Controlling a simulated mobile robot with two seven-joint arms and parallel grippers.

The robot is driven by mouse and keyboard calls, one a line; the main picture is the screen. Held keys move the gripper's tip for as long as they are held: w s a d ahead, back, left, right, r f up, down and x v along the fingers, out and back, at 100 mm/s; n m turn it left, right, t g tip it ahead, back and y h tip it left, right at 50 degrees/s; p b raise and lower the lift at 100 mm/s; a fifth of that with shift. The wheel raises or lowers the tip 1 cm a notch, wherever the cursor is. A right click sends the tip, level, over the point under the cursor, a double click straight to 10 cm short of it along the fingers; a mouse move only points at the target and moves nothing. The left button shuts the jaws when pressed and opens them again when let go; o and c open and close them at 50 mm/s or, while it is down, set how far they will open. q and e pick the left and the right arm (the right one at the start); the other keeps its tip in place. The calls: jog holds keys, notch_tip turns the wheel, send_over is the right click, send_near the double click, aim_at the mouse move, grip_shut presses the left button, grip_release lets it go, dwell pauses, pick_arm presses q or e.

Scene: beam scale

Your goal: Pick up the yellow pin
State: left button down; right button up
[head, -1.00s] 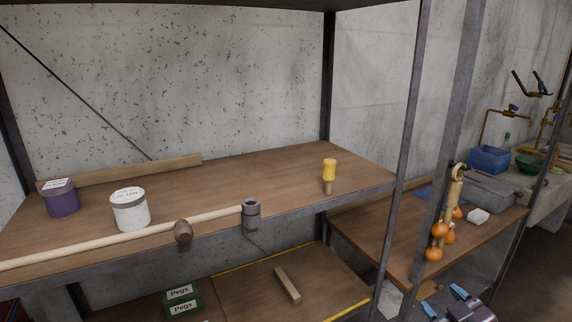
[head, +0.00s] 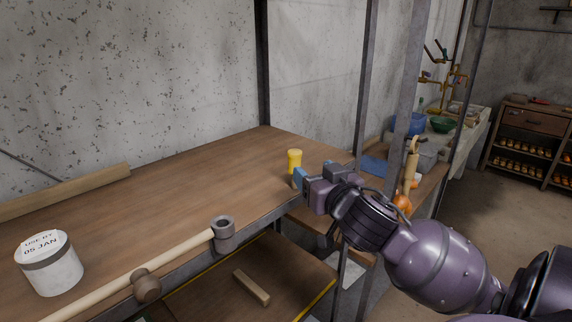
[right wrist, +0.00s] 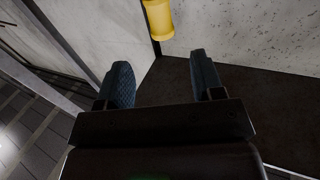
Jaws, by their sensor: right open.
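The yellow pin (head: 294,160) stands upright on the wooden shelf near its right end, with a wide yellow top; its lower part is partly hidden by my gripper in the head view. My right gripper (head: 299,177) is at the shelf's front edge, just in front of the pin and close to its lower part. In the right wrist view the pin's yellow part (right wrist: 158,18) shows at the top, beyond and between the two open fingers (right wrist: 160,80), with nothing between them. My left gripper is not in view.
A wooden beam (head: 180,248) with a dark ring end (head: 223,233) runs along the shelf's front. A white labelled jar (head: 50,265) stands left. Metal uprights (head: 362,90) rise right of the pin. The shelf's middle (head: 190,185) is clear.

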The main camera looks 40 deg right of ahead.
aim_at(298, 160)
jog(key=w+b, duration=0.2)
jog(key=b, duration=0.1)
jog(key=shift+w+d+f, duration=0.2)
jog(key=shift+w+f, duration=0.1)
jog(key=shift+w+d+b, duration=0.1)
jog(key=shift+w+b, duration=0.05)
jog(key=shift+b, duration=0.25)
jog(key=shift+x, duration=1.05)
jog(key=shift+w+d+r, duration=0.15)
jog(key=shift+w+r, duration=0.05)
jog(key=shift+w, duration=0.45)
jog(key=x, duration=0.4)
jog(key=shift+d+f+p, duration=0.15)
jog(key=shift+p, duration=0.25)
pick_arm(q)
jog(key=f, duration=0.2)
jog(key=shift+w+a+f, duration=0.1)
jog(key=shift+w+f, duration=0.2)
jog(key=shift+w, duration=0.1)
pick_arm(e)
jog(key=shift+w+f, duration=0.1)
jog(key=shift+w, duration=0.3)
